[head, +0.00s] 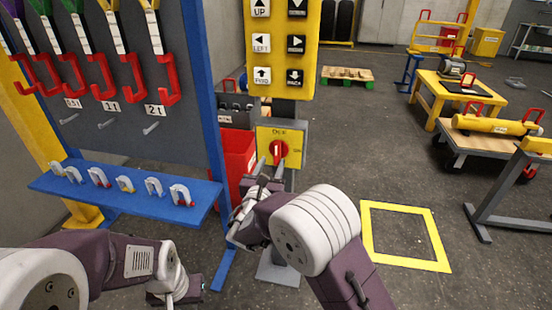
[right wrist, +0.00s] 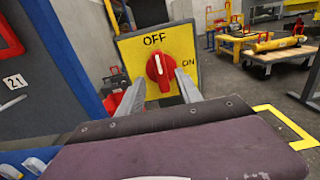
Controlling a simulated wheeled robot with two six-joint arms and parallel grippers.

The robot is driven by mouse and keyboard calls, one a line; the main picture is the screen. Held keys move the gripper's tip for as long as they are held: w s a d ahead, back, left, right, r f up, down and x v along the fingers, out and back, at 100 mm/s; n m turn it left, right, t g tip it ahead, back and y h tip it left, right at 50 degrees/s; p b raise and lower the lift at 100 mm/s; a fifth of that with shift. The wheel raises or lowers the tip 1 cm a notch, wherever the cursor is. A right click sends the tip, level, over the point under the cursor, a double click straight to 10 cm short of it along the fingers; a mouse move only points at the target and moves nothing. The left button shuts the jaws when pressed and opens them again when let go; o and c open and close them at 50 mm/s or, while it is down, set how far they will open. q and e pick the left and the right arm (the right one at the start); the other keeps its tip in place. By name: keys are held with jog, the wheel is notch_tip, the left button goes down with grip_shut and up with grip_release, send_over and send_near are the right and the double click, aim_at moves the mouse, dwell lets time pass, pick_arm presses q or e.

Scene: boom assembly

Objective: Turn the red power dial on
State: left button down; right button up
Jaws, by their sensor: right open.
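The red power dial (head: 278,150) sits on a yellow plate (head: 262,140) on a grey post, below the arrow-button panel. In the right wrist view the dial (right wrist: 159,68) has a white mark pointing up toward the word OFF; ON is printed at its right. My right gripper (head: 269,168) is open just in front of the dial. In the right wrist view its fingers (right wrist: 160,92) stand apart to the left and right of the dial's lower part, and I see no clear contact. My left arm is low at the left, and its gripper (head: 178,295) is small and partly cut off.
A button panel (head: 281,45) rises above the dial. A blue shelf (head: 125,196) with several shackles and a board of hanging red hooks (head: 103,78) stand left. A red bin (head: 238,160) is behind the post. Floor with a yellow square (head: 403,262) lies open at right.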

aim_at(280, 157)
jog(key=x, duration=0.6)
jog(key=shift+w+d+b, duration=0.1)
jog(key=shift+b, duration=0.2)
grip_shut()
jog(key=shift+f+m+b, duration=0.15)
jog(key=shift+m+b, duration=0.15)
jog(key=shift+b, duration=0.3)
jog(key=m+b, duration=0.4)
jog(key=b, duration=0.3)
jog(key=m+b, duration=0.5)
jog(key=b, duration=0.2)
jog(key=d+f+m+b, duration=0.1)
jog(key=m+b, duration=0.4)
jog(key=b, duration=0.2)
jog(key=shift+s+f+b, duration=0.1)
jog(key=shift+s+b, duration=0.1)
jog(key=shift+b, duration=0.2)
jog(key=shift+m+b, duration=1.45)
jog(key=shift+m, duration=0.25)
grip_release()
